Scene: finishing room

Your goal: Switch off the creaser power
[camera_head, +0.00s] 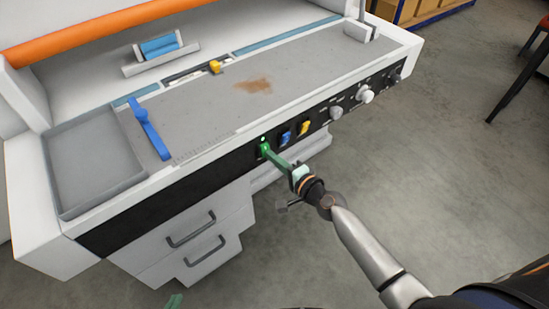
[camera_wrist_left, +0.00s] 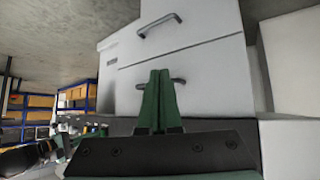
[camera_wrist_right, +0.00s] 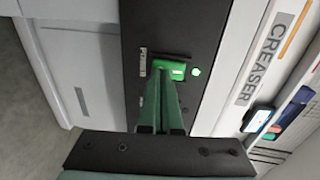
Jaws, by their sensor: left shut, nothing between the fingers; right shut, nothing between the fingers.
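The creaser's power switch is a green rocker (camera_head: 263,149) on the black front panel (camera_head: 228,168). In the right wrist view the green switch (camera_wrist_right: 180,70) has a white mark, and a small round green lamp (camera_wrist_right: 196,72) glows beside it. My right gripper (camera_head: 268,154) is shut and empty, its fingertips at the switch; they appear to touch it and hide part of it. The label CREASER (camera_wrist_right: 262,60) shows on the white body nearby. My left gripper (camera_head: 173,301) is shut and empty, low at the bottom edge of the head view, in front of the drawers (camera_wrist_left: 185,75).
A blue lever (camera_head: 149,130) and grey tray (camera_head: 95,160) are on the left top. The floor (camera_head: 460,170) at right is clear.

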